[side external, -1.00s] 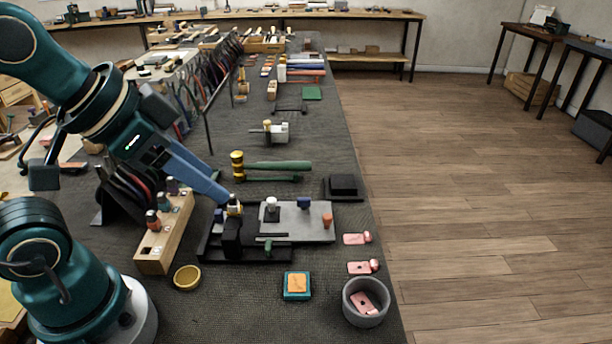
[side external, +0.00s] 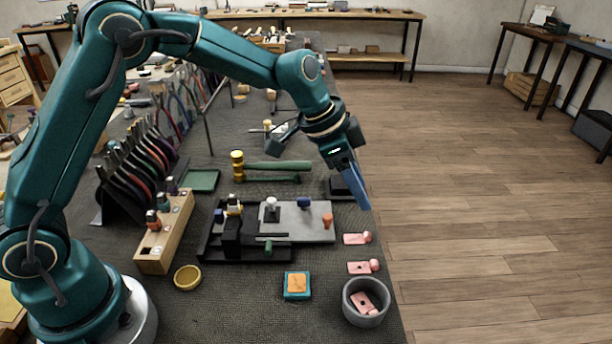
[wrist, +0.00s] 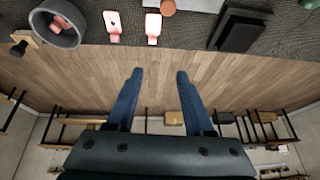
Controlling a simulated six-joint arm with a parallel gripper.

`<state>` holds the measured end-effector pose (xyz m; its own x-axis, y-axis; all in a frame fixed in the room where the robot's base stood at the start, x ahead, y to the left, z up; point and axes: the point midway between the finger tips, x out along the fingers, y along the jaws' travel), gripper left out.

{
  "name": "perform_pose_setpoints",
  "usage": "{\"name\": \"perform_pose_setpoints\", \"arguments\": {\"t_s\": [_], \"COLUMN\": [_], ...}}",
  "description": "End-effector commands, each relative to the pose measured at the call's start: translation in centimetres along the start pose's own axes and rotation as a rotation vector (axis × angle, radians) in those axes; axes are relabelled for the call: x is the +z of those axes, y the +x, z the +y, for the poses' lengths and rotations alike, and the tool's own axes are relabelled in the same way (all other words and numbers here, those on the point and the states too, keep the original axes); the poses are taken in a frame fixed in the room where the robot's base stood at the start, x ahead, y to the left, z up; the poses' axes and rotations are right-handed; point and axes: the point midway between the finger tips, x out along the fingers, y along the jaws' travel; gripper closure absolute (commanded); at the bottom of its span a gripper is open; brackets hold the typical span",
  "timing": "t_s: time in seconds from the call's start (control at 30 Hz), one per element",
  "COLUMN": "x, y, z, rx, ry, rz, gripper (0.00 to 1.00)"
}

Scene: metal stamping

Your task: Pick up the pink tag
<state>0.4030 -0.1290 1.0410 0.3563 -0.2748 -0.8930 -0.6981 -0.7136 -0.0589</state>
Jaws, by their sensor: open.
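Three pink tags show. One pink tag (side external: 356,238) lies on the dark mat near the table's right edge, and a second pink tag (side external: 363,267) lies in front of it. A third pink tag (side external: 364,302) is inside the grey round bowl (side external: 350,312). My gripper (side external: 367,208) is in the air above the right edge, behind the nearest tag. In the wrist view its two blue fingers (wrist: 159,72) are apart with nothing between them. The two loose tags also show in the wrist view, side by side (wrist: 153,28) and (wrist: 113,27), beyond the fingertips.
A black block (side external: 338,188) sits beside my gripper. A grey plate with small stamps (side external: 300,228) lies left of the tags. A teal-and-orange pad (side external: 297,285), a yellow dish (side external: 187,277) and a wooden stamp rack (side external: 160,240) stand nearer. Right of the table is open floor.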

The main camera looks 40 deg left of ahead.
Motion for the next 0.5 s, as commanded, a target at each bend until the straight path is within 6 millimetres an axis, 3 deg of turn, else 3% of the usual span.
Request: {"name": "perform_pose_setpoints", "arguments": {"t_s": [0.1,0.5], "x": [1.3,2.3], "y": [2.5,6.8], "z": [0.6,1.4], "rx": [0.040,0.060], "ry": [-0.011,-0.013], "rz": [-0.046,-0.073], "gripper": [0.47,0.47]}}
